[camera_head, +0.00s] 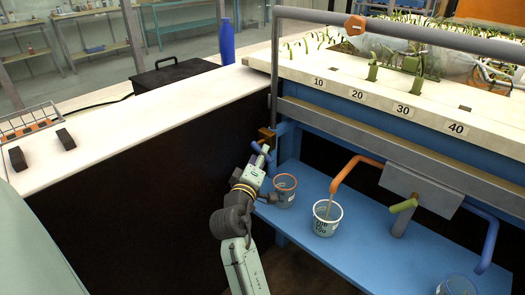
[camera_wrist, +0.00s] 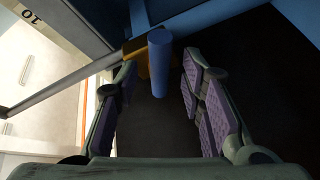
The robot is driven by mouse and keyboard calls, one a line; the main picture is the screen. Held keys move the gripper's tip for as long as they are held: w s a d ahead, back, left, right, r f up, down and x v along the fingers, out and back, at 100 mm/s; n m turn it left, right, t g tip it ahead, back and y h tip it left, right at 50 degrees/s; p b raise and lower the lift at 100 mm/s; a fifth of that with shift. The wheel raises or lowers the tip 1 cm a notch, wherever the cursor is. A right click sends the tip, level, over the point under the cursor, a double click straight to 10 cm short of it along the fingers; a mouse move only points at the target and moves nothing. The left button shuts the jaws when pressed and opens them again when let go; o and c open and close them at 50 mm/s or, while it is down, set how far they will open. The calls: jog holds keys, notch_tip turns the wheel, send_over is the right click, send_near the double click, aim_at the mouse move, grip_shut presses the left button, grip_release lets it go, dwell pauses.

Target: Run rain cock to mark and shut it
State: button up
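A brass cock (camera_head: 265,133) sits at the near left corner of the flume, at the foot of a grey riser pipe. Its blue handle (camera_head: 257,147) is partly hidden by my gripper (camera_head: 262,160). In the wrist view the blue handle (camera_wrist: 159,65) stands between my open fingers (camera_wrist: 160,78), with the brass body (camera_wrist: 134,48) behind it. I see a gap on both sides of the handle. An orange-rimmed cup (camera_head: 284,198) and a white-rimmed cup with dark print (camera_head: 326,228) stand on the blue shelf (camera_head: 370,262). The cup's marks are too small to read.
An orange spout (camera_head: 347,172) hangs over the white-rimmed cup. A green handle (camera_head: 404,206) and a blue pipe (camera_head: 489,245) are further right. A clear cup (camera_head: 457,287) is at the bottom edge. The white counter (camera_head: 125,122) lies left of my arm.

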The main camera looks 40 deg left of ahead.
jog(key=shift+x, duration=1.25)
jog(key=shift+c, duration=0.5)
grip_shut()
